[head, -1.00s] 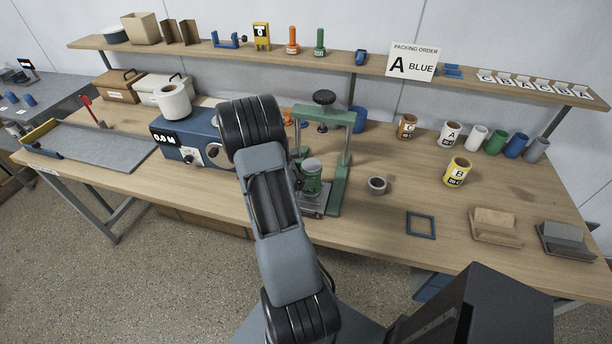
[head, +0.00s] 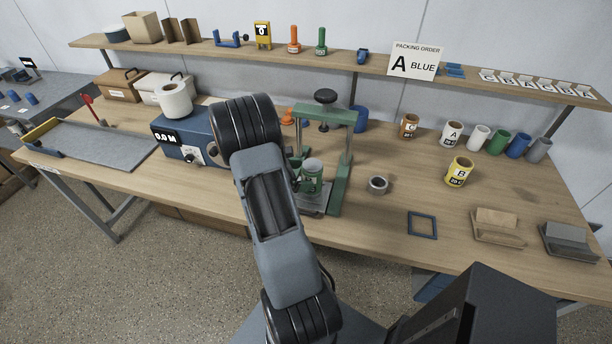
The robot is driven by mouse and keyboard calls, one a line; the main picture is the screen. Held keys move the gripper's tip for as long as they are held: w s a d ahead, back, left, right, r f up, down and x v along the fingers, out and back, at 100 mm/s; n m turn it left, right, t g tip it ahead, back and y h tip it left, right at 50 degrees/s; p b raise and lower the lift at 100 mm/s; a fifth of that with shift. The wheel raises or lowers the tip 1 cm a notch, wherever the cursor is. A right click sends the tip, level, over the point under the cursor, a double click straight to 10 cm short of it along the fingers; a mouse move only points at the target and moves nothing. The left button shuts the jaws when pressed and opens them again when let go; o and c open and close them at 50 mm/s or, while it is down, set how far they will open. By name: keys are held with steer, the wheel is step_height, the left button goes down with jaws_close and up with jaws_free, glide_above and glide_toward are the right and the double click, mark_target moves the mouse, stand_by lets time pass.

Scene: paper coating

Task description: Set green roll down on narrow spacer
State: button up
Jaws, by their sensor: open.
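I cannot tell exactly what lies under the roll. A small grey ring (head: 378,185) lies on the table just right of the press; whether it is the narrow spacer is unclear. Another green roll (head: 498,142) stands at the back right. My arm reaches up to the left of the press and covers part of it. My gripper is hidden behind the arm.
A blue machine (head: 183,138) carrying a white roll stands left of my arm. A yellow roll (head: 459,171), a blue square frame (head: 422,225) and two cradles (head: 498,227) are on the right. Several rolls line the back right. The table between press and frame is mostly free.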

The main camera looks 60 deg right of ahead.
steer(key=b+v, duration=0.1)
steer(key=v, duration=1)
steer(key=shift+w+a+b, duration=0.2)
steer(key=shift+a+b, duration=0.1)
steer(key=s+a+f+m+t+y, duration=0.2)
steer(key=s+a+m+t+y, duration=0.1)
steer(key=a+m+y, duration=0.5)
steer(key=s+a+r+m+t+y, duration=0.1)
steer(key=a+r+t, duration=0.3)
steer(key=a, duration=0.5)
steer(key=s+a+r+m+t+y, duration=0.1)
steer(key=s+a+r+t, duration=0.1)
steer(key=a+r+t, duration=0.3)
steer(key=a+r, duration=0.2)
steer(key=a, duration=0.2)
steer(key=shift+r+m+y, duration=0.2)
steer(key=shift+m+y, duration=0.2)
steer(key=shift+a+r, duration=0.2)
steer(key=shift+a, duration=0.15)
steer(key=shift+c, duration=0.2)
